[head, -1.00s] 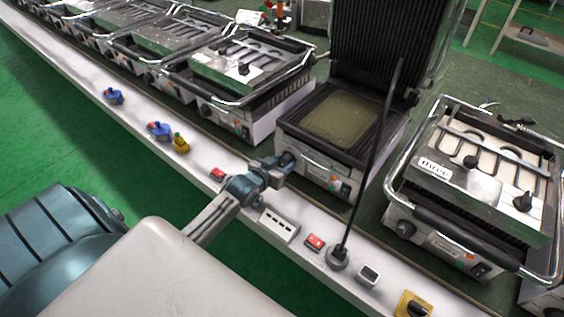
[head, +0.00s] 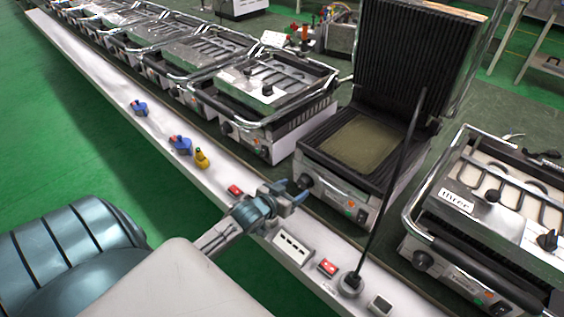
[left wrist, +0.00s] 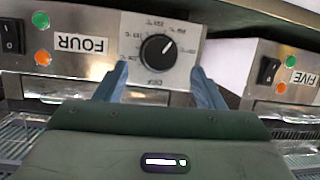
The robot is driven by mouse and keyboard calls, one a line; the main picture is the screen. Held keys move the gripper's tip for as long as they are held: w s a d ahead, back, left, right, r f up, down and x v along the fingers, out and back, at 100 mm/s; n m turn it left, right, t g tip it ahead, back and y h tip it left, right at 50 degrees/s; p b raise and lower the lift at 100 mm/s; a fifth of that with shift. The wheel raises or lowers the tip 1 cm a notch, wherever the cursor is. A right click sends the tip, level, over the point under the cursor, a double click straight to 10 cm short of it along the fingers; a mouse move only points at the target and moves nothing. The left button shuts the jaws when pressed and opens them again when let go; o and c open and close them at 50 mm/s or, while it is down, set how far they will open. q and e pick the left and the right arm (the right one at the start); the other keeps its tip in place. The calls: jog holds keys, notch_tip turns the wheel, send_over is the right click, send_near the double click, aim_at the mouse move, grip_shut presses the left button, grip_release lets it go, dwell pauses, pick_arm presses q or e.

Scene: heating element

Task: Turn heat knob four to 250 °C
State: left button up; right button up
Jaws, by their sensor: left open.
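Heat knob four (left wrist: 158,50) is a round black dial on a silver plate with a printed scale, beside a label reading FOUR (left wrist: 80,43). The wrist picture is upside down. A pale mark on the knob points to the upper right there; the exact temperature is unclear. In the head view the knob (head: 305,181) is on the front of the grill with the raised lid (head: 335,170). My left gripper (head: 298,194) is open just in front of the knob, apart from it. In the wrist view its fingers (left wrist: 160,68) stand either side of the knob, nearer the camera. My right gripper is out of view.
A white ledge (head: 210,180) runs along the grills with red switches, a socket block (head: 292,248) and a dark rod on a round base (head: 350,284). Grill five (head: 480,215) stands to the right. Green floor lies to the left.

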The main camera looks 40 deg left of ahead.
pick_arm(q)
jog(key=v, duration=0.6)
jog(key=shift+s, duration=0.25)
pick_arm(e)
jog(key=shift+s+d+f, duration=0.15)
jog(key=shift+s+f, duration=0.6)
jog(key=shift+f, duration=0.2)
pick_arm(q)
jog(key=shift+r, duration=0.1)
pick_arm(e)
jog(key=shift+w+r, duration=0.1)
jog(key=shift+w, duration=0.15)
